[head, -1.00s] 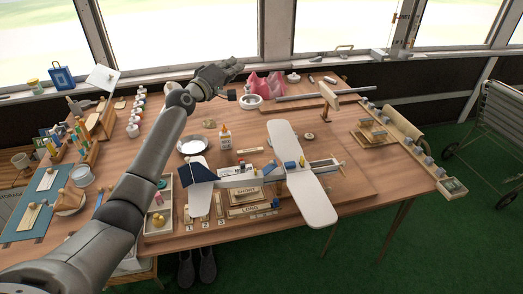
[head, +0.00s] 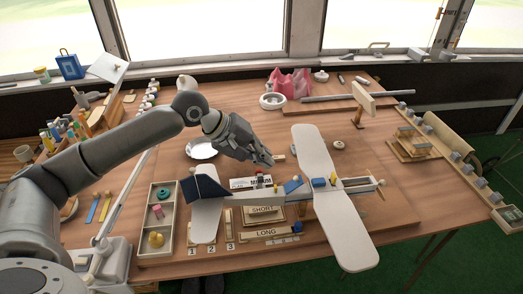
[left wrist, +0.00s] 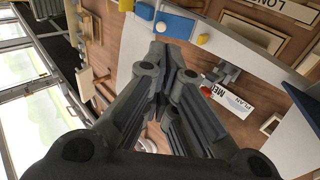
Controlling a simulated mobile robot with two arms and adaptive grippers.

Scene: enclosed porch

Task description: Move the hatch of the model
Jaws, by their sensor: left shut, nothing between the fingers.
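The model airplane (head: 318,165) has a white wing, a white fuselage and a dark blue tail. It lies across the front of the table. A blue panel (head: 293,185) sits tilted on its fuselage, and a blue block with a yellow piece (head: 318,183) sits by the wing; I cannot tell for sure which is the hatch. My left gripper (head: 268,161) is shut and empty, above the table just behind the fuselage. My right gripper is out of view.
A plan card (left wrist: 236,103) lies behind the fuselage. Frames marked SHORT (head: 262,210) and LONG (head: 268,233) lie in front of it. A compartment tray (head: 143,222) stands left of the tail. A white dish (head: 201,150) is behind.

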